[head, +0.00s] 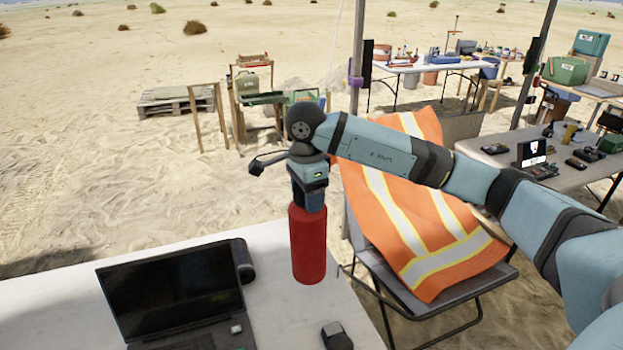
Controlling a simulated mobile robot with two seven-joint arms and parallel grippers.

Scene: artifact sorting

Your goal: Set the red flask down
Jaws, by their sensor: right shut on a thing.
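The red flask (308,245) is upright near the right edge of the white table (60,308). My right gripper (310,205) comes down on it from above and is shut on its top end, hiding the top. The fingertips are mostly hidden by the gripper body and the flask. I cannot tell whether the flask's base touches the table or hangs just above or beside its edge. My left gripper is not in view.
An open laptop (175,290) and a dark cylinder (243,260) stand left of the flask. A small dark object (337,336) lies at the table's front. A chair with an orange vest (425,225) stands right. Bare tabletop shows around the flask's left side.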

